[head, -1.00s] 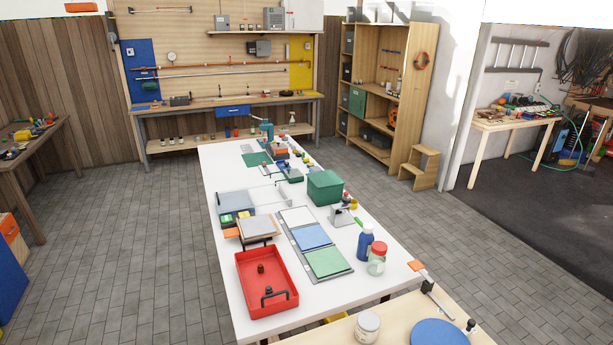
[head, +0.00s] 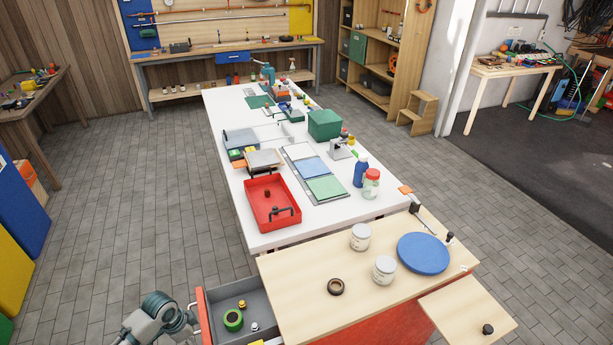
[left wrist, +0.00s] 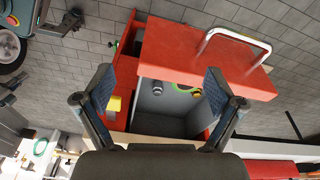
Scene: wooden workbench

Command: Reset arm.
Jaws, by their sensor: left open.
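My left arm enters the head view at the bottom left, beside the open drawer (head: 222,298) of the near bench; its fingertips cannot be made out there. In the left wrist view my left gripper (left wrist: 158,95) is open, its two fingers spread wide with nothing between the tips. Beyond them is the drawer's red front (left wrist: 185,50) with a bent metal handle (left wrist: 240,35). The drawer's grey inside holds a green tape roll (head: 232,320) and small bulb-like items. My right gripper is in neither view.
The near wooden bench top (head: 310,290) carries a dark tape ring (head: 336,287), two jars (head: 360,237) and a blue disc (head: 423,254). A white table behind holds a red tray (head: 258,217) and a green box (head: 324,125). Paved floor is clear at left.

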